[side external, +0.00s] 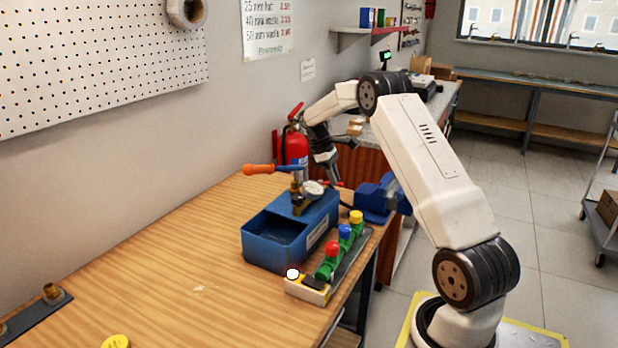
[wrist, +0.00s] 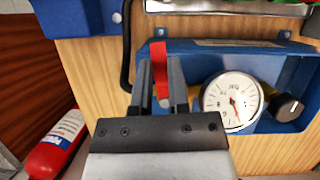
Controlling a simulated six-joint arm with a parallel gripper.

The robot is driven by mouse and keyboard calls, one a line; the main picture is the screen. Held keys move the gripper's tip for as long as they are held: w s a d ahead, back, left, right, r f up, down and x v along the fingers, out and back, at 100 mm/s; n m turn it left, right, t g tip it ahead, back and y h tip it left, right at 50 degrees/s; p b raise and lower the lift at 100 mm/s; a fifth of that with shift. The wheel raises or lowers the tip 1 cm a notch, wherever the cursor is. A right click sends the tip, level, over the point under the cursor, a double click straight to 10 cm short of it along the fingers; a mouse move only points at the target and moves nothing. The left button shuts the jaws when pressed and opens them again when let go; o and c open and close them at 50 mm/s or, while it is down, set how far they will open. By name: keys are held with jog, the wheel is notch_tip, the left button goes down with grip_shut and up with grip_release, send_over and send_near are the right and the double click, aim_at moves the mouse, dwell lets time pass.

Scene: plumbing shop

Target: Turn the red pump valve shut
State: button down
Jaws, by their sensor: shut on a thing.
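The pump is a blue open tank (side external: 262,238) on the wooden bench, with a white-faced gauge (side external: 313,188) and an orange-ended handle (side external: 259,169). The red pump valve is a narrow red lever (wrist: 159,63) in the wrist view, beside the gauge (wrist: 232,101). My gripper (wrist: 160,84) is shut on this lever, with one dark finger on each side. In the side view my gripper (side external: 334,176) reaches down at the far end of the pump, and only a little red shows there. The lever's pivot is hidden behind the fingers.
A blue vise (side external: 374,198) stands right of the pump at the bench edge. A red fire extinguisher (side external: 294,148) stands behind. The bench's left part (side external: 165,255) is mostly clear.

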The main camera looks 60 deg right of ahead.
aim_at(323, 180)
jog(key=shift+a+m, duration=0.25)
jog(key=shift+m, duration=0.35)
jog(key=c, duration=0.6)
grip_release()
jog(key=shift+r, duration=0.1)
jog(key=shift+v, duration=3.8)
jog(key=shift+d, duration=0.15)
